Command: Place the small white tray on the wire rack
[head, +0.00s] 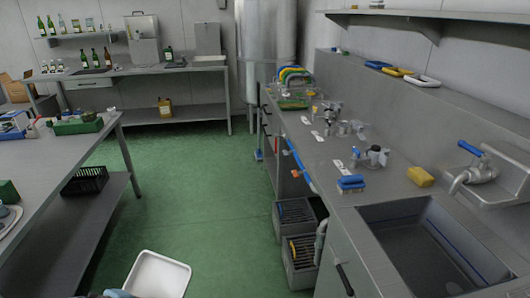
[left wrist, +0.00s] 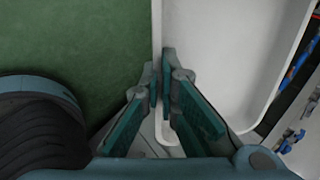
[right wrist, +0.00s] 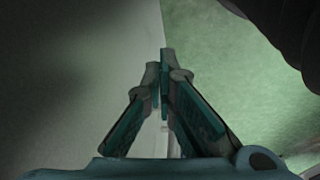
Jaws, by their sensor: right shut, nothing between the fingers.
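The small white tray (head: 158,275) is at the bottom of the head view, above the green floor. In the left wrist view the tray (left wrist: 225,50) is large, and my left gripper (left wrist: 162,80) is shut on its rim, one finger each side of the wall. Only a bit of bluish gripper shows beside the tray in the head view. My right gripper (right wrist: 162,80) is shut and empty, with a grey surface and green floor beyond it. I cannot clearly make out a wire rack; colourful upright items (head: 292,75) stand at the far end of the right counter.
The right counter (head: 390,195) holds metal fittings, a blue brush (head: 351,183), a yellow sponge (head: 421,177) and a sink (head: 425,250). Grey crates (head: 298,258) stand on the floor against it. A left table (head: 70,150) carries several items. Green floor (head: 200,185) lies open between.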

